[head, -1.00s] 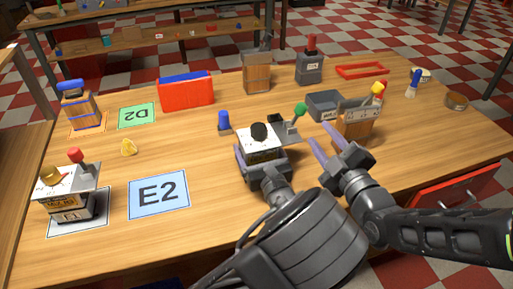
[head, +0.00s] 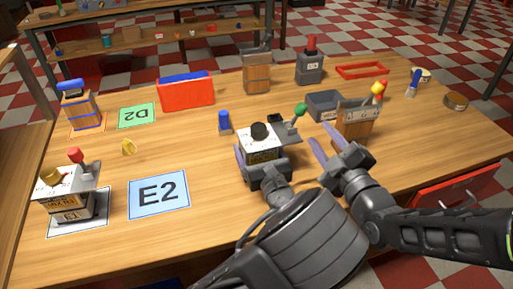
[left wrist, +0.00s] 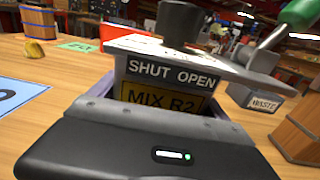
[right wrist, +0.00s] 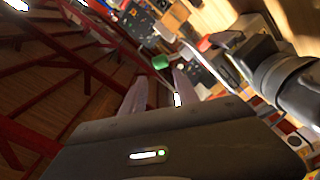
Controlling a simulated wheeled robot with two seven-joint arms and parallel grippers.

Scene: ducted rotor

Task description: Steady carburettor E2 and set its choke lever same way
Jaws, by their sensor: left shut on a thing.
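A carburettor (head: 263,143) with a white top, black cap and dark base stands on the table. It also shows in the left wrist view, with "SHUT OPEN" and a yellow "MIX R2" label (left wrist: 165,98). Its green-knobbed choke lever (head: 300,109) leans right, toward the OPEN side. My left gripper (head: 264,160) is shut on the carburettor's body, fingers on either side. My right gripper (head: 322,146) is open and empty, just right of the carburettor, fingers below the green knob. The blue card marked E2 (head: 158,194) lies bare.
A wooden box (head: 357,120) with a yellow-and-red knob stands close behind my right gripper. A grey bin (head: 324,104) and blue piece (head: 224,122) are near the carburettor. A red holder (head: 186,91) stands farther back.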

